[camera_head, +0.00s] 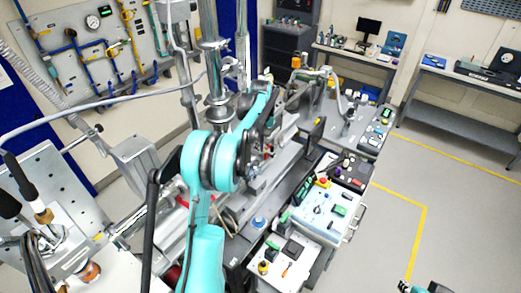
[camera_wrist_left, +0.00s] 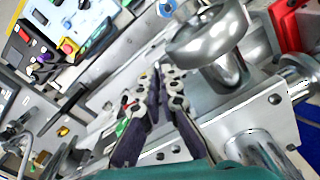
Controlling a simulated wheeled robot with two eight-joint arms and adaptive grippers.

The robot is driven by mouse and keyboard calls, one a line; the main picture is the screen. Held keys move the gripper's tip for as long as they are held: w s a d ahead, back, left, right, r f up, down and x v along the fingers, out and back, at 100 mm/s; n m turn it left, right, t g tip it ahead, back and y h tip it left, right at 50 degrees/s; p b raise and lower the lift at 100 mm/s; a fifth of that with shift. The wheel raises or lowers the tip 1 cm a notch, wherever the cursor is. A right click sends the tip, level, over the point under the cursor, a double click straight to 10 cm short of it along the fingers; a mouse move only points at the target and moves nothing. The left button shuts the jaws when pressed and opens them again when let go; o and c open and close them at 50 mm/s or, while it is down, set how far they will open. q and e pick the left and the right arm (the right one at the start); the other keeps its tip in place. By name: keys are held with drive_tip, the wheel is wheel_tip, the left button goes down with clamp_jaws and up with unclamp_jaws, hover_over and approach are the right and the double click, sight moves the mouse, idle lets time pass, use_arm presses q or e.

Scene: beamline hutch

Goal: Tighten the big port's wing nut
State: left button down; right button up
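In the head view, my left arm reaches in from the bottom, and its teal and black links hide the left gripper's fingers. In the left wrist view, my left gripper (camera_wrist_left: 163,75) has its two dark fingers with pale pads close together at the tips. I see nothing held between them. A large silvery handwheel (camera_wrist_left: 208,32) on a metal block is beside the fingertips, apart from them. I cannot pick out the big port or its wing nut in either view. My right gripper's fingers do not show; only a teal and black piece of mine shows at the bottom right.
A vertical steel column with flanges (camera_head: 217,82) stands beyond my arm. A white control box (camera_head: 327,211) with knobs is to the right, and a grey bench (camera_head: 350,62) is behind. A gauge panel (camera_head: 92,40) hangs at left. The floor at right is clear.

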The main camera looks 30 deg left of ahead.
use_arm(q)
drive_tip(key=m+b, duration=0.1)
drive_tip(key=m, duration=0.3)
drive_tip(key=shift+m, duration=0.3)
drive_tip(key=m+b, duration=0.1)
drive_tip(key=m, duration=0.4)
drive_tip(key=m+b, duration=0.1)
drive_tip(key=m, duration=0.8)
drive_tip(key=shift+r+m+b, duration=0.1)
drive_tip(key=shift+m+b, duration=0.2)
drive_tip(key=c, duration=2)
unclamp_jaws()
drive_tip(key=shift+c, duration=0.2)
